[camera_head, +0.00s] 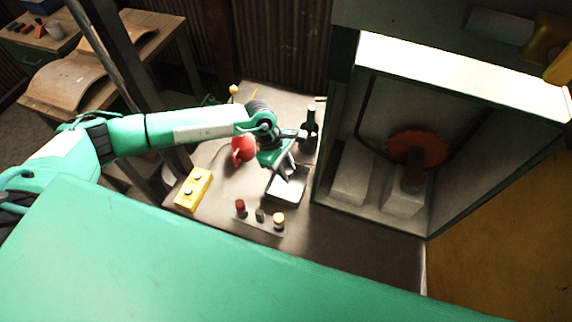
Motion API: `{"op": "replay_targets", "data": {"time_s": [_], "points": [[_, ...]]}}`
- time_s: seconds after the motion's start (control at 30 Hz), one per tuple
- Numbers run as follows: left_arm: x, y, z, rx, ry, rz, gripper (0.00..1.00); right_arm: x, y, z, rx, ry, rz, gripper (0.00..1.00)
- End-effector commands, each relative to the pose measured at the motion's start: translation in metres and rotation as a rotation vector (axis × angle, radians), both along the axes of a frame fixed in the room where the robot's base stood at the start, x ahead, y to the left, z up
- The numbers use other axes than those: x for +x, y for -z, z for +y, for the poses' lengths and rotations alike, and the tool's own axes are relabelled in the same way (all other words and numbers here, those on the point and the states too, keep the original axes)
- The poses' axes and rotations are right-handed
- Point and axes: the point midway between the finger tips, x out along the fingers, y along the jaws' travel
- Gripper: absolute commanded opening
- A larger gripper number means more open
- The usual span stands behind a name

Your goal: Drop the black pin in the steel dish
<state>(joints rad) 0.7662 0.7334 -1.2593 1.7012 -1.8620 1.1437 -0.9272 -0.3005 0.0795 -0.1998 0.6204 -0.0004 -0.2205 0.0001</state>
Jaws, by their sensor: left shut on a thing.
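The steel dish (288,200) is a shallow, light-rimmed square tray on the grey bench. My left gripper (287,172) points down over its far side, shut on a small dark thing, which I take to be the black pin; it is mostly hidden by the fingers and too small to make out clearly. Whether it touches the dish I cannot tell. In front of the dish, a strip (258,225) carries a red pin (240,205), a dark grey one (260,215) and a yellow one (279,220). My right gripper is not in view.
A black bottle (310,130) stands behind the dish, close to the gripper. A red rounded object (243,150) and a yellow box with buttons (194,189) lie to the left. A large open cabinet (480,75) borders the bench on the right. The front right bench is bare.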

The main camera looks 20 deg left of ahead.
Motion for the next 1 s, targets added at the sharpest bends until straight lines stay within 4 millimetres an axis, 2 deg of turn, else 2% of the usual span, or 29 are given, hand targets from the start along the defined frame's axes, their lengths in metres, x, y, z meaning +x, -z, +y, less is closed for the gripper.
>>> {"op": "replay_targets", "data": {"time_s": [0.2, 0.23, 0.33, 0.37, 0.73, 0.87, 1.0], "points": [[0.0, 0.0, 0.0, 0.0, 0.0, 0.0, 0.06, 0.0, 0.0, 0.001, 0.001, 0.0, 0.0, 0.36], [0.0, 0.0, 0.0, 0.0, 0.001, 0.0, 0.3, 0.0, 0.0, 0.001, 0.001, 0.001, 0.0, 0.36], [0.0, 0.0, 0.0, 0.0, 0.001, 0.0, 0.5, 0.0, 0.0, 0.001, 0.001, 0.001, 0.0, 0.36], [0.0, 0.0, 0.0, 0.0, 0.001, 0.0, 0.52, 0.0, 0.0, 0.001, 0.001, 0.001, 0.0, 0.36], [0.001, -0.005, 0.002, 0.0, 0.0, -0.002, 0.52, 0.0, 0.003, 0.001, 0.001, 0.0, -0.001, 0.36], [0.003, -0.021, 0.01, 0.0, 0.0, -0.005, 0.52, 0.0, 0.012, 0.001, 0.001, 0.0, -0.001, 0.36], [0.005, -0.05, 0.023, 0.001, 0.0, -0.006, 0.52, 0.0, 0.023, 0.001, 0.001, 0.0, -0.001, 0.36]]}}
